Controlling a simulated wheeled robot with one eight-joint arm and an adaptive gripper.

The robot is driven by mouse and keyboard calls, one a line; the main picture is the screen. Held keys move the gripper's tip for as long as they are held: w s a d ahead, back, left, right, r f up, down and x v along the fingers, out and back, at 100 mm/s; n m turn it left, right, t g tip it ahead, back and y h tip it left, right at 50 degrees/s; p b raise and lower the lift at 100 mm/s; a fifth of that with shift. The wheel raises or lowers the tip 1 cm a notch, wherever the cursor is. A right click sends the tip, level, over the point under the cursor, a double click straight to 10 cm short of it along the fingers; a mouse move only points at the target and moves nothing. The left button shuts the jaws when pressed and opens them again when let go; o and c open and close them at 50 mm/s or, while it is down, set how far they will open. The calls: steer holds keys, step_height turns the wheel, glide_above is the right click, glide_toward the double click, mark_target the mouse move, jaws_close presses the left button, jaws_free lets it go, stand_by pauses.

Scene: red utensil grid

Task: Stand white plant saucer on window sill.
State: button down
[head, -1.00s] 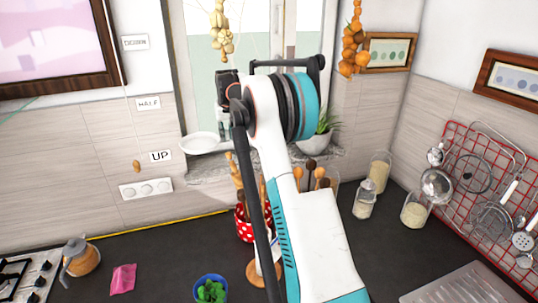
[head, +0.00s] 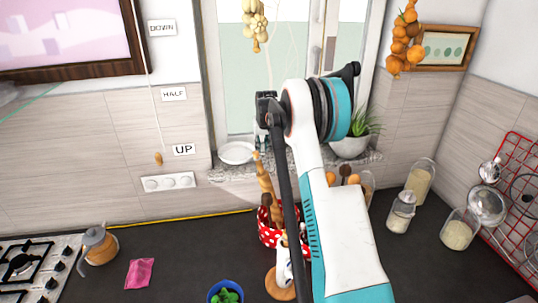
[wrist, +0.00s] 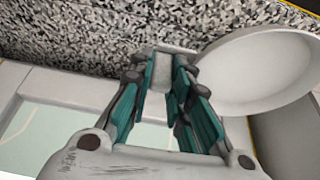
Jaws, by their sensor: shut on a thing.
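The white plant saucer (head: 236,153) is at the left end of the speckled stone window sill (head: 232,171), roughly level. In the wrist view the saucer (wrist: 262,72) is large at the right, over the sill's edge. My gripper (head: 262,142) is just right of the saucer in the head view, partly hidden by my arm. In the wrist view my gripper (wrist: 166,70) has its fingers shut at the saucer's near rim. The exact grip and any contact between saucer and sill cannot be made out.
A potted plant (head: 352,144) stands on the sill to the right. Hanging garlic (head: 255,22) is above. A red spotted utensil pot (head: 268,236) with wooden utensils stands below, and a cord with an UP label (head: 184,149) is at the left.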

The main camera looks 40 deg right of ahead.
mark_target(263, 151)
steer(key=shift+f, duration=2.5)
steer(key=c, duration=1.5)
jaws_free()
steer(key=shift+f, duration=0.1)
steer(key=v, duration=1.2)
steer(key=shift+w, duration=0.1)
